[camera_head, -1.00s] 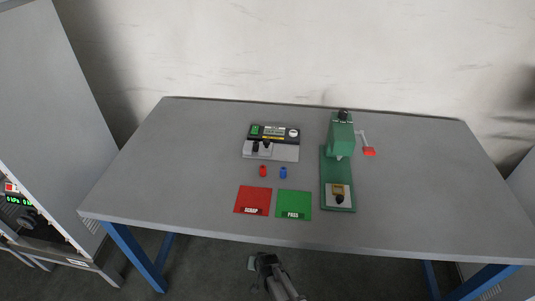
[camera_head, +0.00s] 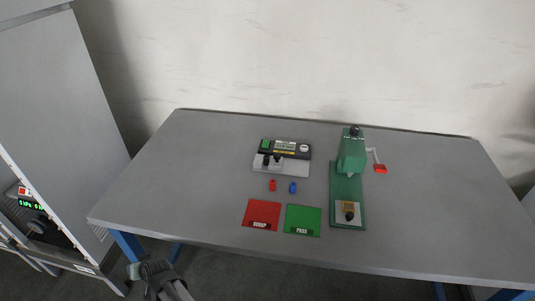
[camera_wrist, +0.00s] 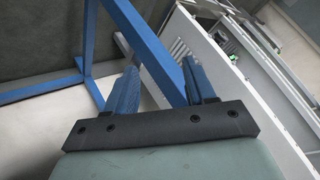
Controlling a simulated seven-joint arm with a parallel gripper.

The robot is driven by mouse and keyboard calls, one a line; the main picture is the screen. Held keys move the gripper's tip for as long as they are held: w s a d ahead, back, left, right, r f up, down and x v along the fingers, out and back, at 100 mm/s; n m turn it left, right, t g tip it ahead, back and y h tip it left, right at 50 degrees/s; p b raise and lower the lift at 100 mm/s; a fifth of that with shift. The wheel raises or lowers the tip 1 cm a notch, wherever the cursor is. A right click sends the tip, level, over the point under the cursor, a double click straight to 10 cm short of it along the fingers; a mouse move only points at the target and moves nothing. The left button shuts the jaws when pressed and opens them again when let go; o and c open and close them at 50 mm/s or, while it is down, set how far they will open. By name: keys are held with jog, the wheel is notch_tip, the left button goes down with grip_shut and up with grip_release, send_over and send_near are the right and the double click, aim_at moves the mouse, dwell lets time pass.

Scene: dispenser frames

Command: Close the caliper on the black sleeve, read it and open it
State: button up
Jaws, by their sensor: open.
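The caliper (camera_head: 268,170) is a pale-grey block with a black display panel, left of centre on the table in the head view. Two small dark pieces (camera_head: 266,160) stand on its front part; I cannot tell which is a jaw and which a sleeve. Another small black piece (camera_head: 349,216) sits on the base of the green press. The caliper's reading is too small to make out. My gripper (camera_head: 150,271) is beyond the table's front edge, at the lower left, far from the caliper. In the wrist view its blue fingers (camera_wrist: 160,85) are apart with nothing between them.
A red sleeve (camera_head: 272,185) and a blue sleeve (camera_head: 293,188) stand in front of the caliper. A red SCRAP plate (camera_head: 261,210) and a green PASS plate (camera_head: 303,215) lie nearer. The green press (camera_head: 347,185) has a red-ended lever (camera_head: 380,169). The table's left side is clear.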

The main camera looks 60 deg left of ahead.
jog(key=s+a+r+n+g, duration=0.1)
jog(key=s+a+r+n, duration=0.1)
jog(key=r, duration=0.6)
jog(key=s+a+r+n+g, duration=0.1)
jog(key=s+r, duration=0.2)
jog(key=r, duration=0.5)
jog(key=w+a+r+n, duration=0.1)
jog(key=w+a+r, duration=0.1)
jog(key=w, duration=0.3)
jog(key=w+a+r+n+t+h, duration=0.1)
jog(key=w+a+r, duration=0.1)
jog(key=w, duration=0.4)
jog(key=w+a+r+n, duration=0.1)
jog(key=w+a+r, duration=0.1)
jog(key=w, duration=0.3)
jog(key=shift+w+r+h, duration=0.2)
jog(key=shift+r+h, duration=0.2)
jog(key=shift+r, duration=0.25)
jog(key=w+r+n+t+h, duration=0.2)
jog(key=w+r, duration=0.1)
jog(key=w, duration=1.3)
jog(key=t+h, duration=0.3)
jog(key=h, duration=0.2)
send_near(278, 155)
jog(key=shift+n, duration=0.3)
notch_tip(278, 155, down, 9)
jog(key=shift+d, duration=0.2)
jog(key=shift+c, duration=0.3)
grip_shut()
